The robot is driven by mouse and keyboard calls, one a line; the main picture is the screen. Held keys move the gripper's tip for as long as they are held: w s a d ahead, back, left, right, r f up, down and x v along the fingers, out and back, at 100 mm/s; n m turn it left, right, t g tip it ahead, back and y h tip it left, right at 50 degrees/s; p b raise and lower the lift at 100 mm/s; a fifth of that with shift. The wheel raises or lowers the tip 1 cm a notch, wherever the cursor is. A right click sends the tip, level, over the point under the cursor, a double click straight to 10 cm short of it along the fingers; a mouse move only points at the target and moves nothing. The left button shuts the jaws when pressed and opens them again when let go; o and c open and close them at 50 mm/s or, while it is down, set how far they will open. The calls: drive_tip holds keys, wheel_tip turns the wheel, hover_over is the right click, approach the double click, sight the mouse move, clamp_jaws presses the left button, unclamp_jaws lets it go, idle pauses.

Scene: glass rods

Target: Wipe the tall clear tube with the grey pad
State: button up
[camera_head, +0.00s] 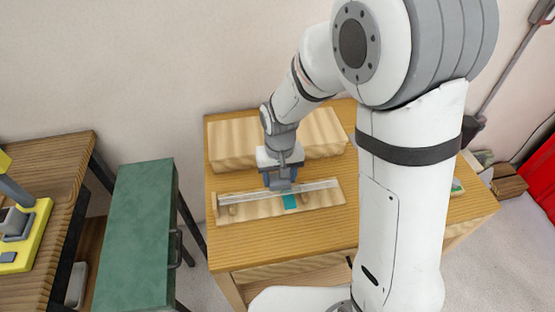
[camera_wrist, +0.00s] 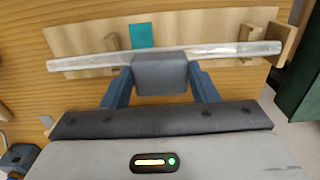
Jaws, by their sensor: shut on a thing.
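The clear tube (camera_wrist: 90,60) lies level across a pale wooden holder (camera_wrist: 185,33) on the table. It also shows in the head view (camera_head: 318,186), partly behind my gripper. My gripper (camera_head: 281,187) is over the middle of the tube. In the wrist view its blue fingers (camera_wrist: 162,85) are shut on the grey pad (camera_wrist: 161,73). The pad's far edge meets or overlaps the tube; I cannot tell if they touch. A teal patch (camera_head: 290,202) lies on the holder just past the tube.
A long pale wooden block (camera_head: 235,143) stands behind the holder. Bare table (camera_head: 290,240) lies in front. A green cabinet (camera_head: 140,235) and a wooden bench (camera_head: 50,165) with a yellow item (camera_head: 30,235) are at the left. A red object (camera_head: 540,170) is at the far right.

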drive_tip(key=shift+r+p, duration=1.65)
drive_tip(key=shift+r, duration=1.15)
drive_tip(key=shift+d+f, duration=0.1)
drive_tip(key=shift+d, duration=0.05)
